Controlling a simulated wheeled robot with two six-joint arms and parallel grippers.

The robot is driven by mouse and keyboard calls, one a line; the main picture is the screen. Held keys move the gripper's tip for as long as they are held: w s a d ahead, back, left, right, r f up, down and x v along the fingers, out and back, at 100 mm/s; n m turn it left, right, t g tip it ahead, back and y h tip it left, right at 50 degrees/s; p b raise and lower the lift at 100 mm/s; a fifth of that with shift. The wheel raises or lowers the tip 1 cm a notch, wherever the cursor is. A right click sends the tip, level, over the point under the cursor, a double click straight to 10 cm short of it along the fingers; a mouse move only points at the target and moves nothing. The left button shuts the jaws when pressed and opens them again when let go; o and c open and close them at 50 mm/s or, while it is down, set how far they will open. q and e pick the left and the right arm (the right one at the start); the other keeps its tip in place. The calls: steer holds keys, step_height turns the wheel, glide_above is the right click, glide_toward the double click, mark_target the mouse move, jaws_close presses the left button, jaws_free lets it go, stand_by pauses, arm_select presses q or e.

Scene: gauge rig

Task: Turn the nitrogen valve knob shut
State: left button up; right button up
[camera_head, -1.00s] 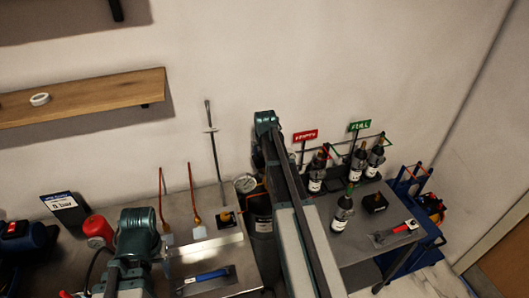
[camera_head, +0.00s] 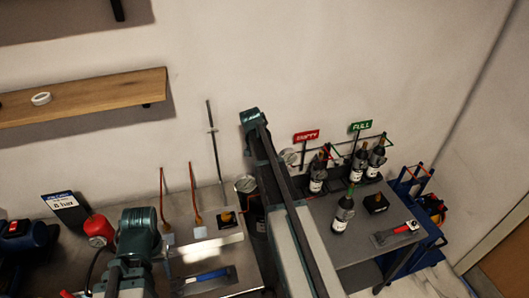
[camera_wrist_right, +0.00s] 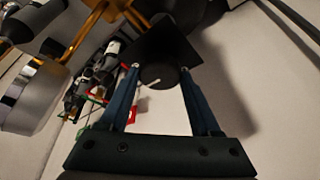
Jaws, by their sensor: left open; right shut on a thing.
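In the right wrist view, my right gripper (camera_wrist_right: 160,72) has its blue fingers on either side of a round black knob (camera_wrist_right: 158,77) with a small white mark, and is shut on it. A dark square plate (camera_wrist_right: 150,45) lies behind the knob. In the head view, my right arm covers this gripper and the knob. A dark cylinder (camera_head: 257,218) stands partly hidden beside that arm, with a round gauge (camera_head: 245,183) near its top. My left arm is at the lower left; its open gripper is hard to make out there.
Brass pipes and a grey metal body (camera_wrist_right: 35,95) are close to the right gripper. Several bottles (camera_head: 343,213) stand on the right table, near red and green signs (camera_head: 360,126). A blue-handled trowel (camera_head: 207,277) lies on the left bench.

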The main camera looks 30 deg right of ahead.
stand_by(0.4)
steer(key=o, duration=1.4)
steer(key=shift+c, duration=0.2)
steer(key=p+v, duration=1.2)
steer(key=v, duration=0.2)
steer(key=shift+p, duration=0.4)
steer(key=shift+w+f, duration=0.1)
